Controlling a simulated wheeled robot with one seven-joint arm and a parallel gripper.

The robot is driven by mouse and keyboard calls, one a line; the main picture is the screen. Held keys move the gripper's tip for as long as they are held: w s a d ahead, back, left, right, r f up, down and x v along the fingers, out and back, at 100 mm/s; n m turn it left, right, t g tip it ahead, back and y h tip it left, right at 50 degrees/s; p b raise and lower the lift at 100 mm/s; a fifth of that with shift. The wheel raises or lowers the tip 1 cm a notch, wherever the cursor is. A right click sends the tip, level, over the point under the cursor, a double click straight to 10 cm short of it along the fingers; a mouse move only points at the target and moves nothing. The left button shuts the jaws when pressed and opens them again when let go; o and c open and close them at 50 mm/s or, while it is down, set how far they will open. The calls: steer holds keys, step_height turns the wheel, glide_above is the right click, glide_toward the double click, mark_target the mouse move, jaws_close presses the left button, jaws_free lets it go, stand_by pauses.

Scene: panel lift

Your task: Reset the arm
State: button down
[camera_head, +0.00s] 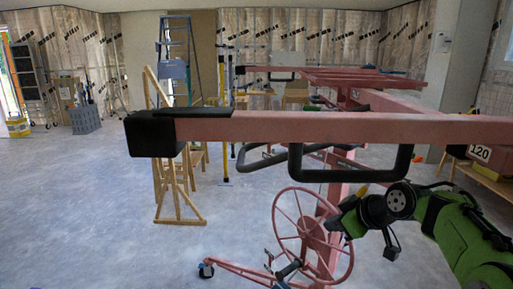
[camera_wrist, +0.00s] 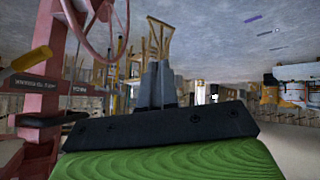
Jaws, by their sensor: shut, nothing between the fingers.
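My green and black arm comes in from the lower right of the head view. My gripper (camera_head: 336,224) is in front of the spoked handwheel (camera_head: 313,237) of the pink panel lift (camera_head: 300,126); I cannot tell whether it touches the wheel. In the wrist view my gripper's two grey fingers (camera_wrist: 159,66) are together with nothing between them. The wrist view is upside down and also shows the lift's pink post (camera_wrist: 45,70) and part of the wheel (camera_wrist: 92,35) at left.
The lift's long pink beam with a black end cap (camera_head: 153,134) crosses above my arm, with a black loop handle (camera_head: 350,175) under it. A wooden trestle (camera_head: 178,190), a blue ladder (camera_head: 178,60) and a grey crate (camera_head: 85,119) stand behind. The floor at left is clear.

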steer(key=s+a+m+g+h, duration=0.1)
steer(key=s+a+m+h, duration=0.4)
steer(key=s, duration=1)
steer(key=s+f+m+g, duration=0.1)
steer(key=s+f+m, duration=0.1)
steer(key=s, duration=0.6)
steer(key=s+f+m, duration=0.2)
steer(key=s+f, duration=0.1)
steer(key=s, duration=0.6)
step_height(320, 180, up, 14)
steer(key=p, duration=1.3)
steer(key=shift+w+d+f+p, duration=0.15)
steer(key=shift+d+p, duration=0.1)
steer(key=shift+p, duration=0.05)
